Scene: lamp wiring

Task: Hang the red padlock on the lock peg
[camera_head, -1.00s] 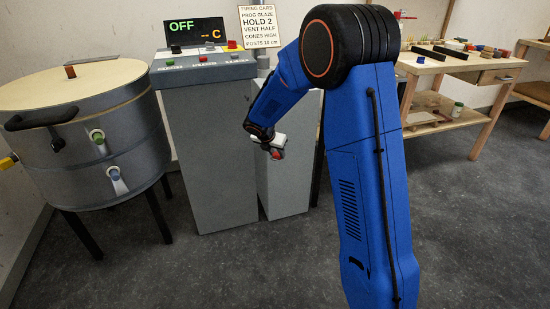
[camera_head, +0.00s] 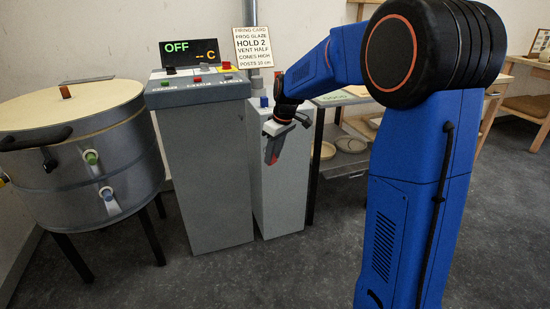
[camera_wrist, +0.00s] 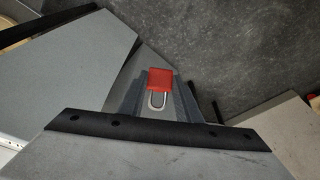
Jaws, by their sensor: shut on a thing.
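The red padlock (camera_wrist: 160,82) is between the two fingers of my gripper (camera_wrist: 158,98) in the wrist view. Its red body points away from the palm and its steel shackle (camera_wrist: 157,100) lies toward the palm. In the head view my gripper (camera_head: 273,150) points down in front of the narrow grey cabinet, with a sliver of the padlock's red (camera_head: 274,159) showing at the fingers. I cannot make out the lock peg in either view.
The narrow grey cabinet (camera_head: 278,205) has a blue knob-like part (camera_head: 264,101) on top. To its left stand the control pedestal (camera_head: 207,185) reading OFF and the round kiln (camera_head: 75,150). A shelf with round dishes (camera_head: 345,143) is at right. Floor in front is clear.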

